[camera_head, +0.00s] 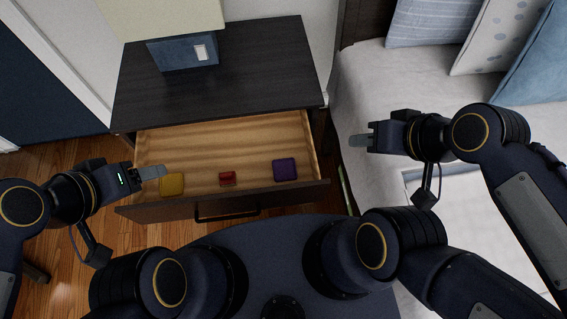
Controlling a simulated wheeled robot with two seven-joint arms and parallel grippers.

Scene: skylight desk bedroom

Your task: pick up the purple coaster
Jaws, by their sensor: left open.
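The purple coaster (285,169) is a small rounded square lying flat in the right part of the open drawer (225,140). My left gripper (152,172) is open at the drawer's left side, its fingertips close to a yellow coaster and well left of the purple one. My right gripper (360,142) is to the right of the drawer, over the bed's edge, apart from the coaster. Its fingers look seen from the side, so I cannot tell how far apart they are.
A yellow coaster (172,184) and a small red block (227,178) also lie in the drawer. The drawer front (290,197) has a dark handle (226,214). A lamp with a blue base (178,55) stands on the dark nightstand (262,60). The bed (365,85) is at right.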

